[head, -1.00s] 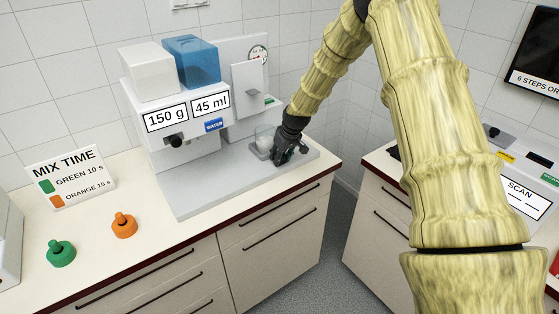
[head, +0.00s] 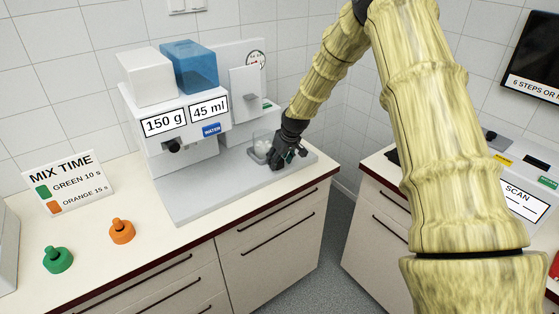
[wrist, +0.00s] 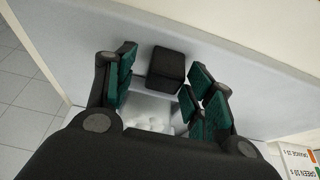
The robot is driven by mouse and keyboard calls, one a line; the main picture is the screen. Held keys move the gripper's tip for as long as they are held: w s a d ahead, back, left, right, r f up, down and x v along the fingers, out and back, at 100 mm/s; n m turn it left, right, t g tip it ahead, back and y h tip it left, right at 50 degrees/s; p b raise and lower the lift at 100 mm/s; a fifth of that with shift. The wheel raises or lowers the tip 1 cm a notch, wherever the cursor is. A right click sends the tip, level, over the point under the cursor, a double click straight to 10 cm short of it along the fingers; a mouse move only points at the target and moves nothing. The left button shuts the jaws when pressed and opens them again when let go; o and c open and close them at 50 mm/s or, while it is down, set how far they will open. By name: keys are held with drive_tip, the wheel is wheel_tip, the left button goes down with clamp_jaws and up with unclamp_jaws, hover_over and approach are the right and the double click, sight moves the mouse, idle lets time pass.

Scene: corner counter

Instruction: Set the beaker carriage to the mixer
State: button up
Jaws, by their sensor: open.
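The clear beaker (head: 263,145) with white contents stands on its grey carriage (head: 256,157), on the long grey base of the dispenser, near its right end. My gripper (head: 281,160) is down at the front right of the beaker. In the wrist view my gripper (wrist: 164,66) is open, with a teal-padded finger on each side of a black block (wrist: 166,68), which looks like the carriage's handle. Contact with the block cannot be told. The beaker's white contents (wrist: 150,122) show behind it. The mixer is probably the white unit with a dial (head: 246,88) above the base's right end.
The dispenser (head: 187,125) reads 150 g and 45 ml. A gap separates this counter from the right one with the SCAN device (head: 522,203).

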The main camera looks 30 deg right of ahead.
drive_tip(key=v, duration=1.1)
drive_tip(key=shift+d+r, duration=0.2)
drive_tip(key=shift+d, duration=0.05)
drive_tip(key=shift+s, duration=0.15)
